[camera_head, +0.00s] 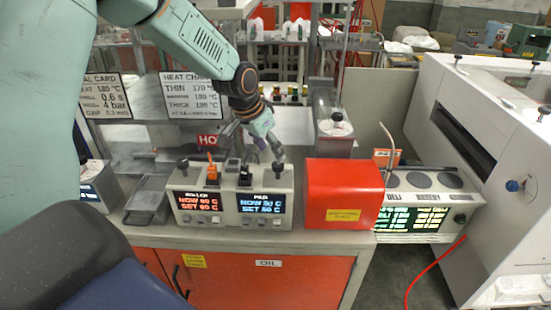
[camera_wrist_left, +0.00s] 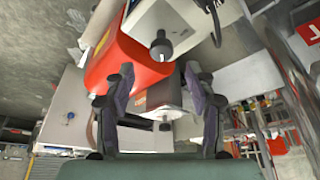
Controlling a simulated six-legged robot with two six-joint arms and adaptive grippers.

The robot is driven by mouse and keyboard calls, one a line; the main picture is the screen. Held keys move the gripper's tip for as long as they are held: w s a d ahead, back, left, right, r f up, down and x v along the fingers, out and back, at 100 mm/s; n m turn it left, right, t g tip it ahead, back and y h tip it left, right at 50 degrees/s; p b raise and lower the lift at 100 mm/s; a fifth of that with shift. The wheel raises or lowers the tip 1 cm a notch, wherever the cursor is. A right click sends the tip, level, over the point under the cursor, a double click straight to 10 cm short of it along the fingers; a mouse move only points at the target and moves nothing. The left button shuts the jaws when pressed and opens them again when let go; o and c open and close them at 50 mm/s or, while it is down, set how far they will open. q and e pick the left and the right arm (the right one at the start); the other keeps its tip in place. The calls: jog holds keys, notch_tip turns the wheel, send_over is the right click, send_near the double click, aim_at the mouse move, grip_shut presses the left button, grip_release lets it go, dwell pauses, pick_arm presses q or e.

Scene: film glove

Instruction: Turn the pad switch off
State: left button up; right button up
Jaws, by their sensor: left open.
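The grey control box (camera_head: 232,222) stands on the bench with two lit displays, the left in orange text and the right, marked PAD, in blue. The pad switch (camera_head: 245,175) is a small dark lever above the PAD display; its exact position is hard to tell. An orange switch (camera_head: 212,170) sits above the left display. A black knob (camera_head: 277,170) is at the box's right end, and a knob (camera_wrist_left: 161,46) shows in the left wrist view. My left gripper (camera_head: 256,150) is open and empty, above and behind the pad switch; its fingers also show in the left wrist view (camera_wrist_left: 160,88). My right gripper is out of view.
A red box (camera_head: 343,190) stands close on the right of the control box, and a grey tray (camera_head: 147,200) on its left. Signs (camera_head: 190,95) stand behind. A second panel with round dark discs (camera_head: 420,180) and a large white machine (camera_head: 480,130) are farther right.

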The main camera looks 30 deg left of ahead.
aim_at(277, 164)
pick_arm(q)
jog(key=x, duration=0.6)
jog(key=shift+w+a+b, duration=0.15)
jog(key=shift+a+b, duration=0.05)
jog(key=shift+b, duration=0.2)
jog(key=shift+a+f, duration=0.1)
jog(key=shift+f, duration=0.1)
jog(key=shift+d+r, duration=0.15)
jog(key=shift+d, duration=0.25)
jog(key=shift+w+a, duration=0.15)
jog(key=shift+a, duration=0.05)
jog(key=c, duration=0.4)
jog(key=shift+a, duration=0.1)
jog(key=shift+c, duration=0.8)
jog(key=c, duration=0.3)
jog(key=shift+c, duration=1.4)
